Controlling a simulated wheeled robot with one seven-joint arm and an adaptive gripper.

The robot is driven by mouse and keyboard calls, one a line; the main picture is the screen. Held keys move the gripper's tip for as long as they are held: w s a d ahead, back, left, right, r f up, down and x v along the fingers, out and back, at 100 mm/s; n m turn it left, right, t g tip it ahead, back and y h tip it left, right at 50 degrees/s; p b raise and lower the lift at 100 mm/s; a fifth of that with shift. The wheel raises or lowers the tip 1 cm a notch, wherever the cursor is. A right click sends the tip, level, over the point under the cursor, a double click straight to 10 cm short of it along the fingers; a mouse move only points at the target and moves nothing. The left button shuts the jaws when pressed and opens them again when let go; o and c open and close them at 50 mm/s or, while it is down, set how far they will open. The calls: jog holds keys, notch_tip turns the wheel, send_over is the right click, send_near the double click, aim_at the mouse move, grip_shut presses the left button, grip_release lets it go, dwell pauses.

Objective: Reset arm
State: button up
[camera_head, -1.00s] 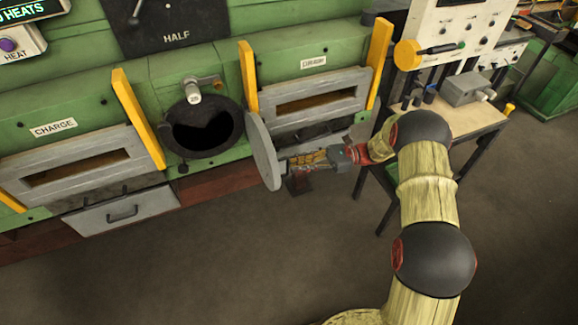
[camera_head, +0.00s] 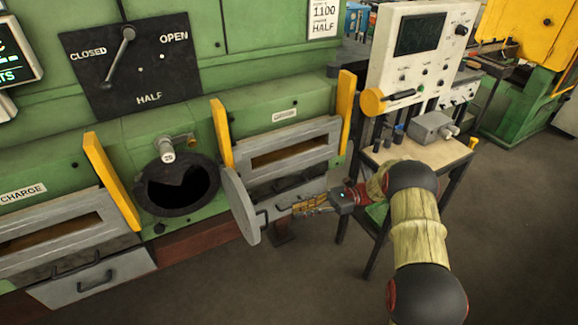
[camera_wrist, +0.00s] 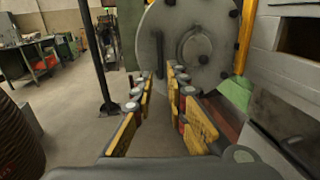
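My gripper (camera_head: 296,209) is at the end of my arm, to the right of the round grey door in the head view. In the wrist view its two yellow fingers (camera_wrist: 160,82) are apart, with nothing between them. The round door (camera_head: 238,205) stands swung open beside the dark round furnace opening (camera_head: 178,188). Its curved handle (camera_head: 263,219) faces my gripper, with a gap between them. The door (camera_wrist: 205,25) and handle (camera_wrist: 190,45) also show ahead of the fingers in the wrist view.
A small table (camera_head: 440,152) with a grey box (camera_head: 433,126) and a white control panel (camera_head: 415,60) stands close to my arm on the right. Yellow posts (camera_head: 222,132) flank the furnace hatches. A lever panel (camera_head: 132,65) hangs above. The floor in front is clear.

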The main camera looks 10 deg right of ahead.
jog(key=s+f+n+h, duration=0.25)
jog(key=s+f, duration=0.25)
jog(key=f, duration=0.3)
jog(key=s+d+r+n+g+h, duration=0.1)
jog(key=s+d+r+n+h, duration=0.15)
jog(key=s+h, duration=0.3)
jog(key=s+d+r+n+t+h, duration=0.1)
jog(key=s+r+n+t+h, duration=0.4)
jog(key=s+r, duration=0.6)
jog(key=s+d+r+n+t+h, duration=0.1)
jog(key=s+r+n+t+h, duration=0.3)
jog(key=s+r, duration=0.6)
notch_tip(320, 180, up, 6)
jog(key=shift+s+d+n+t+h, duration=0.3)
jog(key=shift+s+n+t+h, duration=0.1)
jog(key=shift+n, duration=0.7)
